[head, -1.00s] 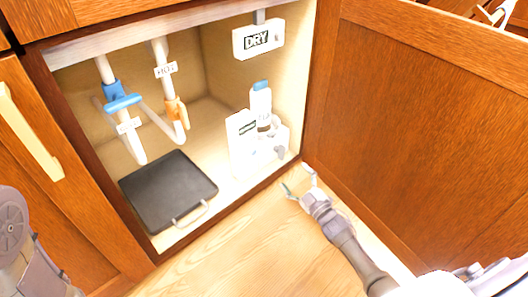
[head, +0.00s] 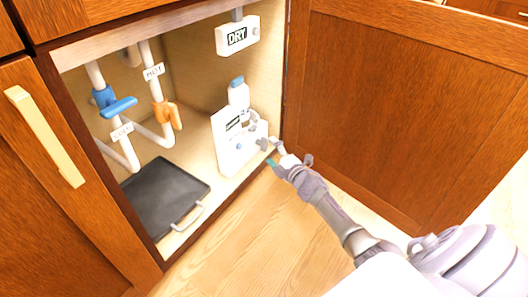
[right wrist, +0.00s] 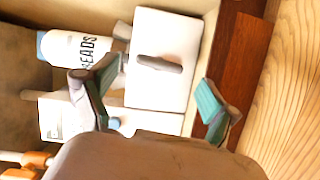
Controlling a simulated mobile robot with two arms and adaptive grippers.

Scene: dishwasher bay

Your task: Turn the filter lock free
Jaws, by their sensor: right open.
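A white filter-like unit (head: 228,150) stands at the right front of the open cabinet, with small grey parts on its right side. In the right wrist view, a white block (right wrist: 178,30) carries a grey bar-shaped handle (right wrist: 160,63), which looks like the lock. My right gripper (head: 273,153) is open beside the unit, near the cabinet's front edge. In the right wrist view my right gripper (right wrist: 153,87) has its fingers spread, with the block and handle seen beyond the gap. I see no contact with the handle. My left gripper is not in view.
A white bottle (head: 238,95) stands behind the unit; its label shows in the wrist view. A black tray (head: 165,192) lies at left, below pipes with a blue valve (head: 115,107) and an orange valve (head: 170,115). The open door (head: 400,110) bounds the right.

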